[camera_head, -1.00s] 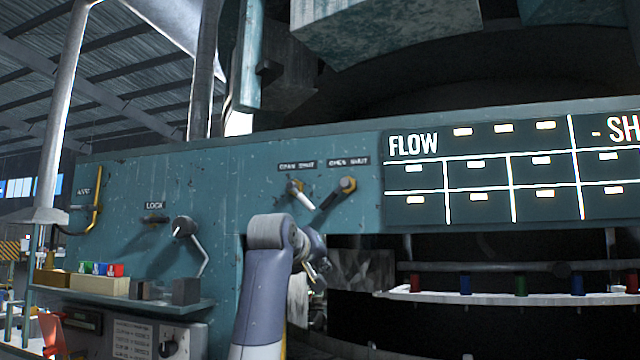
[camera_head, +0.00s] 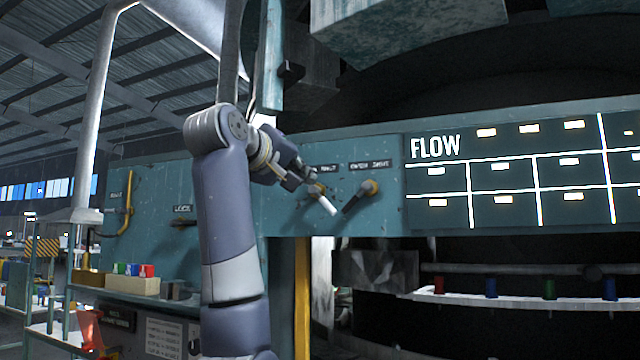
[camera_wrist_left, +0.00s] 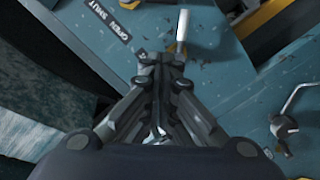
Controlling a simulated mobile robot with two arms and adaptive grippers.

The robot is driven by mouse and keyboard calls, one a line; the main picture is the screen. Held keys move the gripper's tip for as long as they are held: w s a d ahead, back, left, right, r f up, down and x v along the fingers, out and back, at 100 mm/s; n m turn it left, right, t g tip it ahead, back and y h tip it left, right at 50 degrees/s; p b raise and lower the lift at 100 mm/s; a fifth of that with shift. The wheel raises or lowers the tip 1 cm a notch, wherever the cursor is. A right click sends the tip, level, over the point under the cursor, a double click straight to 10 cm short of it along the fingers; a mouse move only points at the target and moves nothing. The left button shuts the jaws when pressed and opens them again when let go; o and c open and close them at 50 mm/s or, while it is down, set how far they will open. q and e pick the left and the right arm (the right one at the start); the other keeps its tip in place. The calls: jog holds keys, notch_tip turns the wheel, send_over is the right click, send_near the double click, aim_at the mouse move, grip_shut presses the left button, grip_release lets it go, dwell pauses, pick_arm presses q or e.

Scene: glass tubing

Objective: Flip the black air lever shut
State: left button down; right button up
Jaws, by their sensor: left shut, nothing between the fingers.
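The black lever (camera_head: 358,197) sits on the teal panel (camera_head: 280,215), under an OPEN SHUT label. Its dark handle slants down and left from a brass-coloured pivot. A white-handled lever (camera_head: 325,203) is just left of it, slanting down and right; it also shows in the left wrist view (camera_wrist_left: 182,30). My left gripper (camera_head: 306,183) is shut and empty, at the upper left of the white lever and apart from the black one. Its closed fingers show in the wrist view (camera_wrist_left: 163,60), just short of the white handle. I cannot tell whether they touch it. My right gripper is out of view.
A FLOW board (camera_head: 500,175) is right of the levers. A metal crank (camera_wrist_left: 285,125) shows in the wrist view. A shelf with a box of coloured blocks (camera_head: 132,284) is lower left. Below the panel is a dark opening with a rail of coloured pieces (camera_head: 500,297).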

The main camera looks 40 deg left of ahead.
aim_at(356, 200)
pick_arm(q)
jog(key=shift+w+d+f+p, duration=0.1)
jog(key=shift+w+f+p, duration=0.45)
jog(key=shift+w+p, duration=0.95)
jog(key=shift+w+d+f+p, duration=0.1)
jog(key=shift+w+f+p, duration=0.55)
jog(key=shift+w, duration=1.4)
jog(key=shift+w+d+f+p, duration=0.1)
jog(key=shift+w+f+p, duration=0.3)
jog(key=shift+w+p, duration=1.15)
jog(key=shift+w, duration=0.2)
